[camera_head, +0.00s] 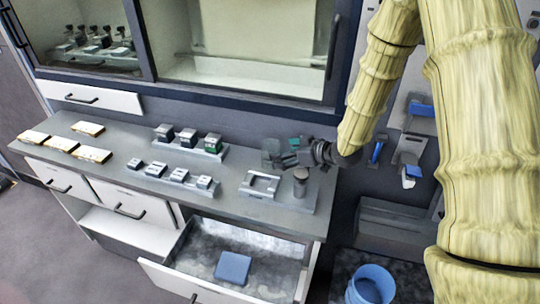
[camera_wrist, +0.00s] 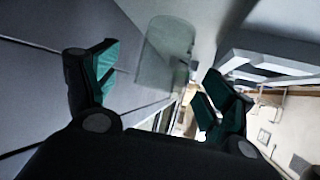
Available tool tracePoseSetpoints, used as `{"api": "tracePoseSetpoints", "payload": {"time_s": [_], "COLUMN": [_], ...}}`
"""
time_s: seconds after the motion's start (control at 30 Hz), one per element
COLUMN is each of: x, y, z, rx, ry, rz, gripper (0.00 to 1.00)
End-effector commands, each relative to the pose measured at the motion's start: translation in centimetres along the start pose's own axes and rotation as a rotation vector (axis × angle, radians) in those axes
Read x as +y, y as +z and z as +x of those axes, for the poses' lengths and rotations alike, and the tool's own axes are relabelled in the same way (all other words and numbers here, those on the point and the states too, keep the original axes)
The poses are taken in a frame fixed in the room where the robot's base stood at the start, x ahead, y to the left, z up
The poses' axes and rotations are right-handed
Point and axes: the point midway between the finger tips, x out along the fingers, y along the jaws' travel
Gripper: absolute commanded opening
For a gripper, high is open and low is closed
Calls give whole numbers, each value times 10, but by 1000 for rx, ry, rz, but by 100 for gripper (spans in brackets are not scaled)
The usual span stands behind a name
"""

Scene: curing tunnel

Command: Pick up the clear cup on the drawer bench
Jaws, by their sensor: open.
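The clear cup (camera_head: 270,148) stands towards the back right of the drawer bench (camera_head: 115,168), just left of my gripper (camera_head: 288,152). It is see-through with a faint green-grey tint. In the wrist view the clear cup (camera_wrist: 167,50) appears ahead of the two teal-padded fingers, in the gap between them. My gripper (camera_wrist: 160,85) is open with nothing held. The arm comes in from the right, low over the bench. Whether a finger touches the cup cannot be told.
A grey fixture (camera_head: 264,183) with a dark round-topped cylinder (camera_head: 300,178) stands in front of the gripper. Block racks (camera_head: 191,150) are to the left. An open drawer (camera_head: 200,285) holds a blue block (camera_head: 233,267). A glass-fronted cabinet (camera_head: 240,85) rises behind. A blue bin (camera_head: 371,285) is at lower right.

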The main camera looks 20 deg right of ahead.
Motion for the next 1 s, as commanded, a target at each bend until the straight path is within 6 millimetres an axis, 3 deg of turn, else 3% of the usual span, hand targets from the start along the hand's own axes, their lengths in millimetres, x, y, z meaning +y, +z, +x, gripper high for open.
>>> {"api": "tracePoseSetpoints", "payload": {"time_s": [0.37,0.8,1.0], "x": [0,1,1], "y": [-1,-2,-2], "z": [22,69,76], "rx": [-2,-2,0], "ry": [-1,0,0], "rz": [1,2,1], "gripper": [83,83,83]}}
